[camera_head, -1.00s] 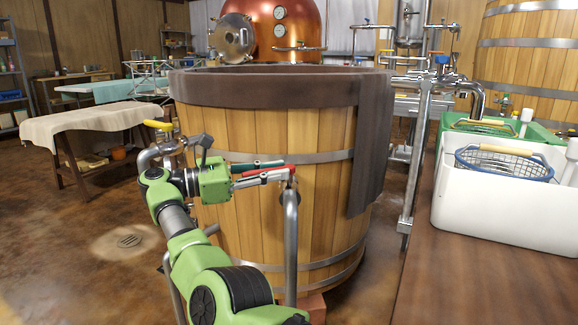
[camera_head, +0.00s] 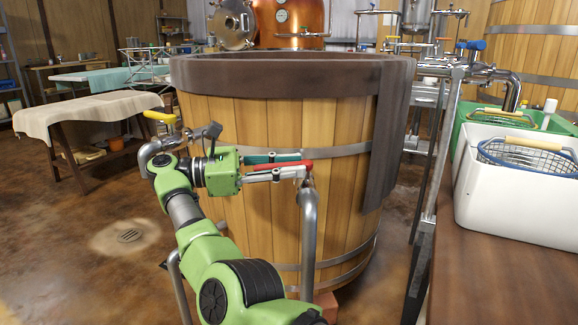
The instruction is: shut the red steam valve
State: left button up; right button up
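The red steam valve has a red lever (camera_head: 296,166) on top of a grey upright pipe (camera_head: 308,225) in front of the wooden vat. The lever lies nearly level, pointing left from the pipe top. My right gripper (camera_head: 288,168) reaches in from the left, its fingers level and pointing right. One finger shows above the red lever and one below it, with the lever running along between them. The fingers are apart, but whether they press on the lever is unclear. The lever's left end is partly hidden by the gripper. My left gripper is out of view.
A big wooden vat (camera_head: 270,120) with a dark rim stands directly behind the valve. A yellow handle (camera_head: 160,117) sits on a pipe left of the gripper. A white basin (camera_head: 515,200) stands on the brown counter (camera_head: 500,260) at right. Open floor lies left, around a drain (camera_head: 130,235).

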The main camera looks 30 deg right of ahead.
dwell(0.3)
notch_tip(320, 180, up, 10)
jog(key=shift+f, duration=0.1)
dwell(0.4)
